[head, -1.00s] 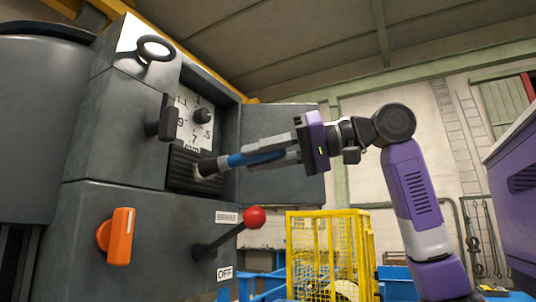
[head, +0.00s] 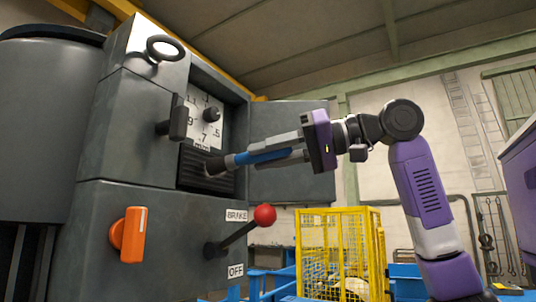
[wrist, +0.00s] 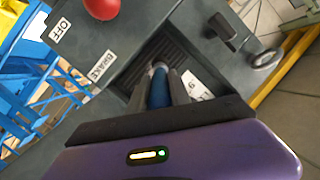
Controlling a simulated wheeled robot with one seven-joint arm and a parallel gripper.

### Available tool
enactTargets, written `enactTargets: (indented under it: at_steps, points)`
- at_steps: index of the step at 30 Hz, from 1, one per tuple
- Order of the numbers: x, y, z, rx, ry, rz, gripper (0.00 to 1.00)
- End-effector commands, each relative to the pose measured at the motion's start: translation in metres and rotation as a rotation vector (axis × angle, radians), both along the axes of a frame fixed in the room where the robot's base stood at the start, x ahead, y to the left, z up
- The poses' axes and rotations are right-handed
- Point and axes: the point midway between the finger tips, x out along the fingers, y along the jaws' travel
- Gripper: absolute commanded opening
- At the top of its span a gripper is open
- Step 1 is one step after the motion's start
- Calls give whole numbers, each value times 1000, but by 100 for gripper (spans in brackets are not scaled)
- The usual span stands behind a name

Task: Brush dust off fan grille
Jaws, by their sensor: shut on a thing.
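The fan grille (head: 190,170) is a dark slatted panel set in the recess of the grey machine cabinet, below the numbered dial plate. My gripper (head: 262,154) is shut on the blue handle of a brush (head: 245,158) and holds it nearly level, pointing left into the recess. Dust cannot be made out.
A red-knobbed brake lever (head: 264,215) sticks out below the recess. An orange switch handle (head: 133,235) is on the lower cabinet. A dark handle (head: 175,122) and round knob stand beside and above the grille. An open cabinet door (head: 290,155) is behind my gripper. A yellow cage (head: 340,250) stands beyond.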

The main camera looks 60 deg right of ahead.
Motion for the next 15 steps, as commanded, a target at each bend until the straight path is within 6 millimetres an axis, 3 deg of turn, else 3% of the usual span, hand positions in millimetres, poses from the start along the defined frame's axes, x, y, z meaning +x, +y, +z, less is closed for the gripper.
enactTargets:
  at_steps: [15]
  points:
    - [10,0,0,1,0,-1,0]
